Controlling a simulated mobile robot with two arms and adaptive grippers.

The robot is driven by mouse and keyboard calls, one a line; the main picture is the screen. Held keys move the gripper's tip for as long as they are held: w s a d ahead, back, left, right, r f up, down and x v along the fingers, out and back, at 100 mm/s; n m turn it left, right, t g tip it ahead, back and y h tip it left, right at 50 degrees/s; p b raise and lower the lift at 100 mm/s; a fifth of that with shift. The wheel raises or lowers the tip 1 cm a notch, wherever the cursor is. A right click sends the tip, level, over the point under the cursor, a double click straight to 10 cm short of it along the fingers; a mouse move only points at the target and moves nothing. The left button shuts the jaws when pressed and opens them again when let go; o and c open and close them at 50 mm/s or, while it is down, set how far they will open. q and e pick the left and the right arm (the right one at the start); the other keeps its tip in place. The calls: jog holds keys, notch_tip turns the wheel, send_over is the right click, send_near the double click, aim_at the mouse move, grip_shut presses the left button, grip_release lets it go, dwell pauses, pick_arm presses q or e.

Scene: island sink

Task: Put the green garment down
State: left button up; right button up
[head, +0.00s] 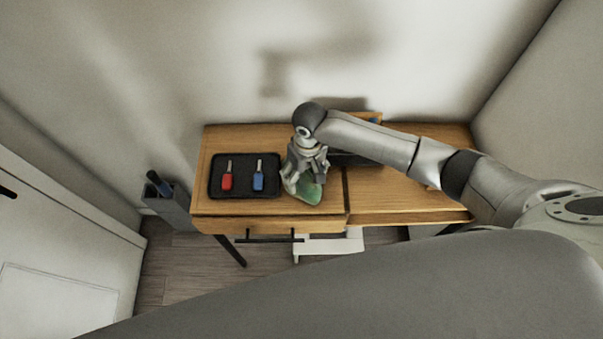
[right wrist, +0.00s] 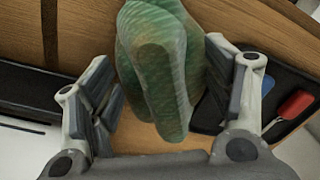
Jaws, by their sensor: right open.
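The green garment (head: 308,191) lies crumpled on the wooden desk top, just right of the black tray, in the head view. In the right wrist view the garment (right wrist: 160,70) lies between the spread fingers. My right gripper (head: 305,180) is open and points down at the garment; its fingers (right wrist: 155,95) stand apart on both sides of it, with gaps visible. Part of the garment is hidden by the gripper in the head view. My left gripper is not in view.
The black tray (head: 244,192) holds a red-handled tool (head: 227,180) and a blue-handled tool (head: 259,180). A dark object (head: 352,159) stands behind my right arm. A grey bin (head: 168,205) stands left of the desk (head: 400,203). The desk's right front is clear.

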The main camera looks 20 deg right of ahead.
jog(key=c, duration=0.9)
jog(key=shift+r, duration=0.1)
